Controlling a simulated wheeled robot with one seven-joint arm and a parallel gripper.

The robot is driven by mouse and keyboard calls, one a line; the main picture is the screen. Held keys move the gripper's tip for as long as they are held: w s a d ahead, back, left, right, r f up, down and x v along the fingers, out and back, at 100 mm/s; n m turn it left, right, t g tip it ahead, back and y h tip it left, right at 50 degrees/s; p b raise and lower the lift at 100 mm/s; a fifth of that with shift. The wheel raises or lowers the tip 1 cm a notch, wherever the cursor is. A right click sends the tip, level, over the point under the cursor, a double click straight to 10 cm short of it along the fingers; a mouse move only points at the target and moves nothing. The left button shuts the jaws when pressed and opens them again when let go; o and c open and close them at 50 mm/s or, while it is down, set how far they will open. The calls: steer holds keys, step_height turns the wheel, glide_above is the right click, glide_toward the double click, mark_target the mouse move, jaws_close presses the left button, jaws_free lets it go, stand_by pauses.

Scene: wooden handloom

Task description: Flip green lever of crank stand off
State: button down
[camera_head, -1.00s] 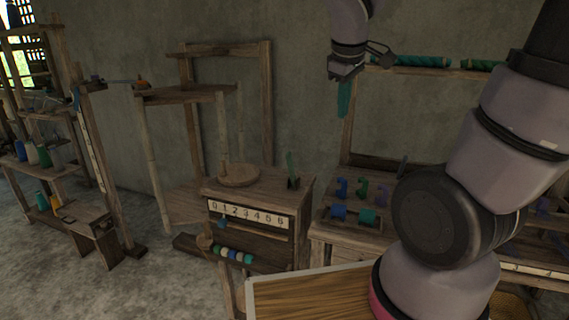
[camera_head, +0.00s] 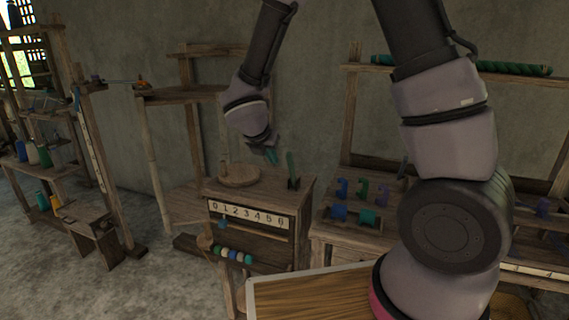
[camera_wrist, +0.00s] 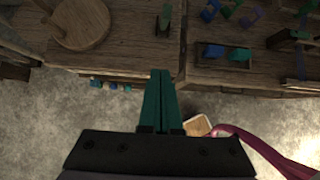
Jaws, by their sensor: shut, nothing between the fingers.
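The crank stand (camera_head: 306,215) is a wooden box with a 0-to-6 number strip on its front. Its green lever (camera_head: 292,168) stands nearly upright at the right of the top. The lever also shows in the wrist view (camera_wrist: 165,18), near the top edge, beyond my fingertips. My gripper (camera_head: 271,156) hangs above the stand, just left of the lever in the head view, apart from it as far as I can tell. Its teal fingers (camera_wrist: 160,72) are together and empty.
A round wooden disc (camera_head: 239,176) with a peg lies on the stand's top, left of the lever. A bench with blue, green and purple pieces (camera_head: 362,190) stands to the right. Coloured beads (camera_head: 232,255) hang low in front.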

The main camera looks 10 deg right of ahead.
glide_toward(292, 171)
steer(key=shift+w+f, duration=0.95)
steer(key=shift+f, duration=0.25)
steer(key=shift+w, duration=0.1)
